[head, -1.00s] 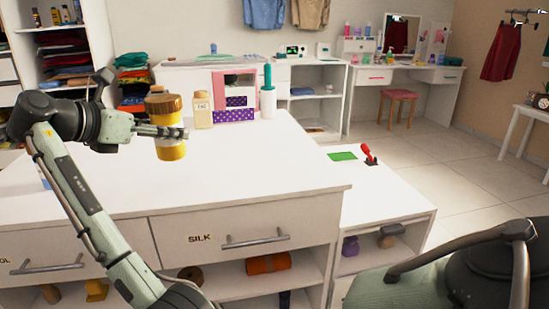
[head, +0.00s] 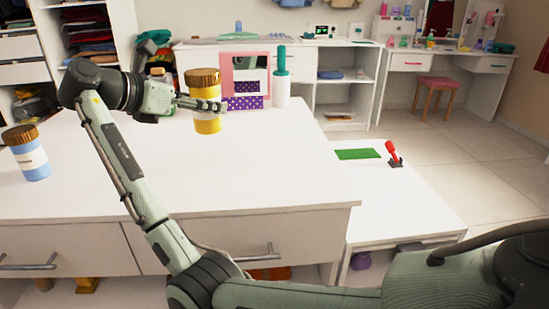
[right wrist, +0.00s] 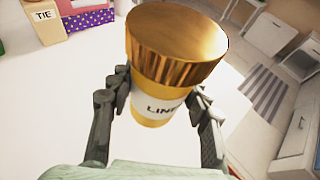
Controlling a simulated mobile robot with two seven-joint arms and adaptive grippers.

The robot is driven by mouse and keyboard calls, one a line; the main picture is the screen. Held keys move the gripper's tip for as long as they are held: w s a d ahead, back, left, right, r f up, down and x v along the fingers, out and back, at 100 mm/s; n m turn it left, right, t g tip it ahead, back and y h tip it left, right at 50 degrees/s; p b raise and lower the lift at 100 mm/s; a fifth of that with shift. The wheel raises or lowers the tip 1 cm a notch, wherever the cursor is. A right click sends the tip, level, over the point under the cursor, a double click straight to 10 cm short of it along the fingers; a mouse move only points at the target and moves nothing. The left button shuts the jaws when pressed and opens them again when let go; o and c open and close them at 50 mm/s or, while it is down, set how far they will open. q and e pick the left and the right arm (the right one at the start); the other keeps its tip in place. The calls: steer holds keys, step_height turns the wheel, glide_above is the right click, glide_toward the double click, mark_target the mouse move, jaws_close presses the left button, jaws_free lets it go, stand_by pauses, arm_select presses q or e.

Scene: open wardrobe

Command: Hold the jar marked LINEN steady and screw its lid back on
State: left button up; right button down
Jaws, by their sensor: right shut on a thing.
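The jar marked LINEN (right wrist: 165,106) is yellow with a white label, partly hidden by the fingers in the right wrist view. A ribbed copper-coloured lid (right wrist: 177,45) sits on its top; I cannot tell how tightly. In the head view the yellow jar (head: 208,126) stands upright over the white counter, its lid (head: 202,77) on top; I cannot tell whether its base touches the counter. My right gripper (head: 212,105) is shut around the jar's body below the lid, with a finger on either side in the right wrist view (right wrist: 158,100). My left gripper is out of view.
A blue jar with a brown lid (head: 28,160) stands on the counter (head: 130,190) at left.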

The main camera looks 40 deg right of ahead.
steer(key=shift+w+d, duration=0.1)
steer(key=shift+d, duration=0.4)
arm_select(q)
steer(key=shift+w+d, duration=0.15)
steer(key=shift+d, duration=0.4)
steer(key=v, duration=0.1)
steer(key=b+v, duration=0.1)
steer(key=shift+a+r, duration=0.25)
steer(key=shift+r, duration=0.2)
arm_select(e)
steer(key=s+d+f, duration=0.4)
steer(key=d+f, duration=0.3)
steer(key=d, duration=0.4)
